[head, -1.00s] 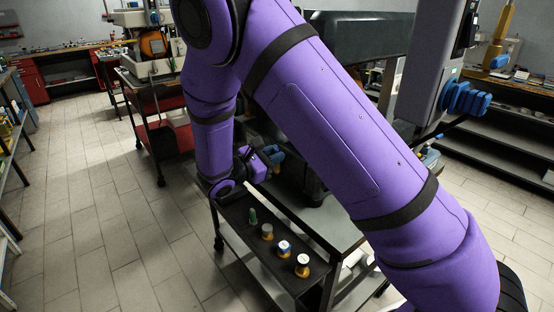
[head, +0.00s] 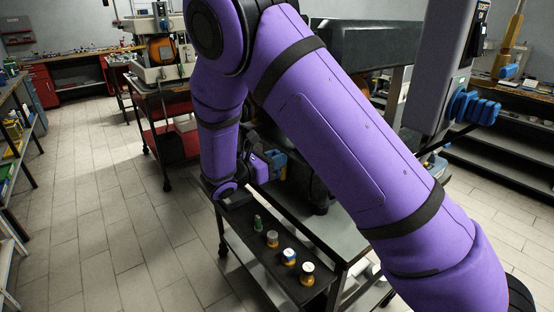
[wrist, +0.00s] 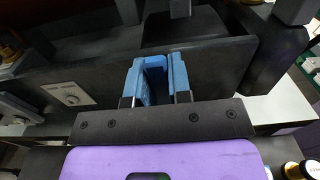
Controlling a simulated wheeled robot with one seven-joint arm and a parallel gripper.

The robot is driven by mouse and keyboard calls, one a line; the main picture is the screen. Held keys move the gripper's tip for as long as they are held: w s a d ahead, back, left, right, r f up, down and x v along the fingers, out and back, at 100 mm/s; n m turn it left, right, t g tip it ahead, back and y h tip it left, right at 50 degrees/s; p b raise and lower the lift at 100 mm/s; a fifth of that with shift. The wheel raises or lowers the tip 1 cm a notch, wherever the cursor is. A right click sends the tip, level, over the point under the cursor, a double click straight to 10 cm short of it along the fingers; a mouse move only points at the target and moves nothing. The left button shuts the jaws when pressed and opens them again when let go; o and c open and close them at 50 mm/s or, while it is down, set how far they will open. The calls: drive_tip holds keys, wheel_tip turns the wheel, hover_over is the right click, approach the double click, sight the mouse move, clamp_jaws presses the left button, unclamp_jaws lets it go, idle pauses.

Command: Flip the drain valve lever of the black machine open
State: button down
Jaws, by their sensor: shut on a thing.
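The black machine (wrist: 215,68) fills much of the wrist view as a dark front panel. In the head view my gripper (head: 276,162) is at the machine's left side, above the cart.
A red-shelved cart (head: 172,143) stands at the back left. The tiled floor (head: 110,220) at left is clear. A shelf (head: 22,150) lines the left edge.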

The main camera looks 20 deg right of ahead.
drive_tip(key=c, duration=1)
unclamp_jaws()
drive_tip(key=shift+c, duration=0.2)
drive_tip(key=v, duration=1.1)
